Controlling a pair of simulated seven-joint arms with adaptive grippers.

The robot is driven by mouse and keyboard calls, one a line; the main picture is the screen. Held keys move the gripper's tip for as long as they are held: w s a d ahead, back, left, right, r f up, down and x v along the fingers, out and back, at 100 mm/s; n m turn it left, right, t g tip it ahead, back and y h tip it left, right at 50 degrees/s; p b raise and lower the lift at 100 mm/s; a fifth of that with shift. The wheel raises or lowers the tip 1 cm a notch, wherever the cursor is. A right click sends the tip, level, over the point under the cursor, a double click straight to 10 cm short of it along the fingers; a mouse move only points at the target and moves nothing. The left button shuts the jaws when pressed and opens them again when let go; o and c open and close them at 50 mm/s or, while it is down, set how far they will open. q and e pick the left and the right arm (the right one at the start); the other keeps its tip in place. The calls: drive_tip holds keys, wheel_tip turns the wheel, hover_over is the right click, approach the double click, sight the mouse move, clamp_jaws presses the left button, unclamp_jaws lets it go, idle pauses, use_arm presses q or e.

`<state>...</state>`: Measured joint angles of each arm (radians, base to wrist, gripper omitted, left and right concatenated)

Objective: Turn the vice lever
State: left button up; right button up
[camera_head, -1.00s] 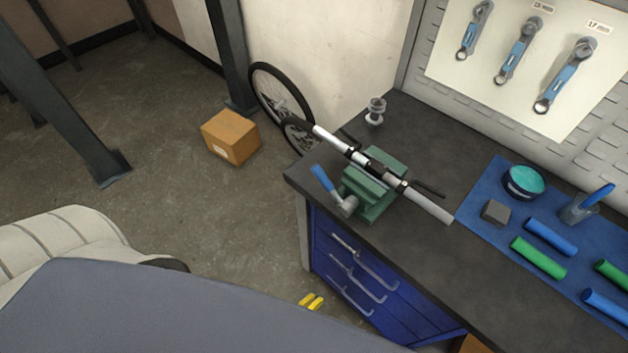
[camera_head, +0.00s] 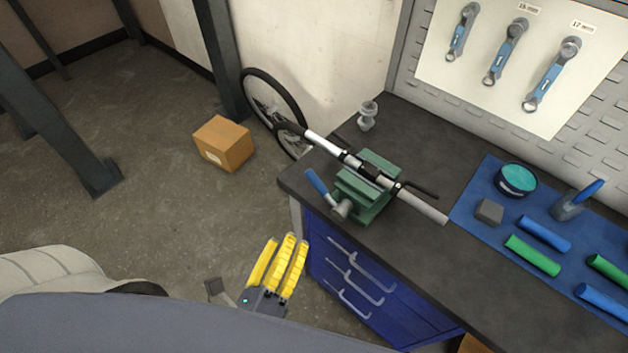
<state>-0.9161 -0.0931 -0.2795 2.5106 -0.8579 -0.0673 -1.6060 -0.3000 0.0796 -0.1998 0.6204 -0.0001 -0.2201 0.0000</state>
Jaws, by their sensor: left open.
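The green vice (camera_head: 366,188) is fixed on the dark workbench near its left corner. Its lever (camera_head: 317,187) has a blue grip and slants up to the left from the grey screw end at the vice's front. The vice jaws hold a silver and black tube assembly (camera_head: 334,147). My left gripper (camera_head: 281,256), with yellow fingers, is open and empty. In the picture it is below and left of the lever, in front of the drawers, apart from the vice. My right gripper is not in view.
The workbench (camera_head: 420,150) has blue drawers with handles (camera_head: 348,272) below. A blue mat (camera_head: 482,209) at right bears a teal tin, a grey block and several blue and green grips. A cardboard box (camera_head: 223,143) and a bicycle wheel (camera_head: 274,105) are on the floor behind.

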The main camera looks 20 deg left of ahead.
sight(315, 182)
use_arm(q)
drive_tip(key=w, duration=1.1)
drive_tip(key=w+d, duration=0.1)
drive_tip(key=w, duration=0.5)
clamp_jaws()
idle(0.4)
